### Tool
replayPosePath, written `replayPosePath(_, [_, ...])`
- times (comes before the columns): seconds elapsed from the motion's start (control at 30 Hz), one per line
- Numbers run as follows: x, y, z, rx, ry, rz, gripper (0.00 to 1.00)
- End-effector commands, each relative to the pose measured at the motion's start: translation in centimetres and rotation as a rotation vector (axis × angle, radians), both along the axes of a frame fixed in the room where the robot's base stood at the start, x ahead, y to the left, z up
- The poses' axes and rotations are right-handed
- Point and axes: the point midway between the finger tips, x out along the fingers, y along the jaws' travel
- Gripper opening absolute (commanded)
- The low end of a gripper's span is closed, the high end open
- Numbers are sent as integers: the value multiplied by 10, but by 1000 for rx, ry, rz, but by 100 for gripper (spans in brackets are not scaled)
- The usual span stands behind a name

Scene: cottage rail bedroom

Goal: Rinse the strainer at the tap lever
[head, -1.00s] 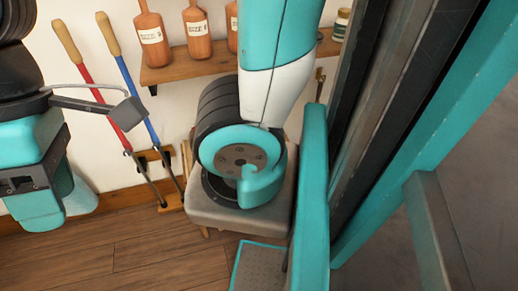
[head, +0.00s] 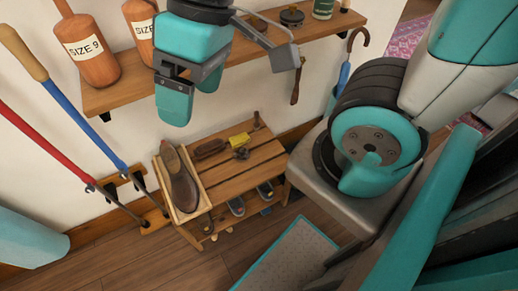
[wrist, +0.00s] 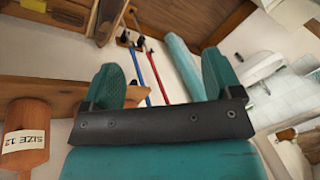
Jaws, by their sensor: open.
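My gripper (head: 194,99) is open and empty in the head view, high in front of the wall below the upper shelf. Its two teal fingers stand apart in the wrist view (wrist: 164,78), with nothing between them. I cannot make out a strainer in either view. A white basin (wrist: 262,66) shows at the right of the wrist view, well beyond the gripper. A tap lever cannot be told apart there.
A wooden shelf (head: 235,78) on the wall carries bottle-shaped forms labelled by size. Below stands a slatted shoe rack (head: 232,181) with a shoe in a tray (head: 184,217) and brushes. Red (head: 42,145) and blue (head: 83,127) long-handled tools lean at the left.

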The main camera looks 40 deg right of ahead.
Motion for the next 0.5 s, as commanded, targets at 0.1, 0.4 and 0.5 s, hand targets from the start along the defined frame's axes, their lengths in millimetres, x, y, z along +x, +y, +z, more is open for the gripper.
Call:
replayPosePath(0.1, [41, -14, -83, -32, 35, -218, 84])
replayPosePath(0.4, [141, -119, -317, -200, 27, -912, 84])
replayPosePath(0.5, [153, -153, -373, -252, 0, -1058, 84])
